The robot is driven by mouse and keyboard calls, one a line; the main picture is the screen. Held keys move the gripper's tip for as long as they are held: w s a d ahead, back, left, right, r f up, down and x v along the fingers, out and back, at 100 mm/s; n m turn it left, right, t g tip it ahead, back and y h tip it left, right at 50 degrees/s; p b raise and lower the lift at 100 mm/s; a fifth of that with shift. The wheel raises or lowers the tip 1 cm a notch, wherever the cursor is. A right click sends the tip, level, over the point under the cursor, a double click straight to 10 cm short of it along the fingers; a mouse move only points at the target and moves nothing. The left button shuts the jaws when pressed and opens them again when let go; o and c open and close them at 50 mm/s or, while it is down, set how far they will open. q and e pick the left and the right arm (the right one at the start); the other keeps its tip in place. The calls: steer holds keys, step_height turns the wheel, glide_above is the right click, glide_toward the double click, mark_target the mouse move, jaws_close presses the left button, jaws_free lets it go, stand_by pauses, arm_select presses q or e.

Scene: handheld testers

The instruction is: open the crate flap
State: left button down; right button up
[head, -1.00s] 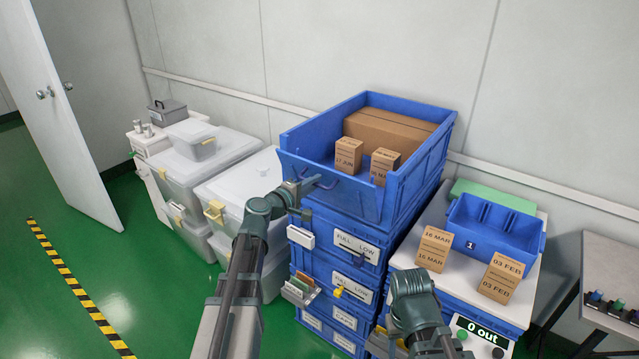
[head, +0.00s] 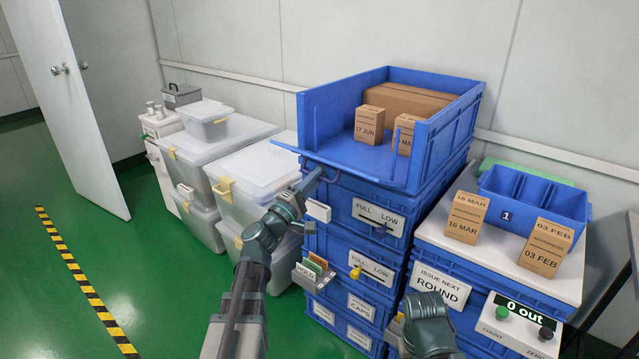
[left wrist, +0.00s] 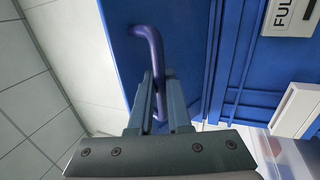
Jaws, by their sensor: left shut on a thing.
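The top blue crate (head: 440,135) stands on a stack and holds boxes. Its front flap (head: 350,165) is swung outward and down, lying about level, with its free edge toward me. A purple bar handle (left wrist: 150,45) is on the flap. My left gripper (head: 304,186) is at the handle below the flap's edge; in the left wrist view its fingers (left wrist: 158,92) are shut around the bar. My right gripper (head: 396,330) is low at the bottom, mostly hidden by its own wrist; its fingers cannot be made out.
Boxes, including one marked 17 JUN (head: 368,125), sit inside the open crate. A counter (head: 515,265) with dated boxes and a blue bin (head: 535,205) stands to the right. Clear lidded tubs (head: 255,170) stand to the left. Green floor (head: 160,270) is free at the left.

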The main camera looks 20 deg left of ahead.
arm_select(q)
steer(key=shift+s+f+b, duration=0.15)
steer(key=shift+f+b, duration=0.95)
steer(key=shift+f, duration=0.15)
steer(key=shift+s+f+b, duration=0.1)
steer(key=shift+f+b, duration=0.95)
steer(key=shift+f, duration=0.2)
arm_select(e)
steer(key=shift+f, duration=2.55)
arm_select(q)
steer(key=c, duration=0.9)
jaws_free()
steer(key=shift+o, duration=0.2)
steer(key=shift+f, duration=0.1)
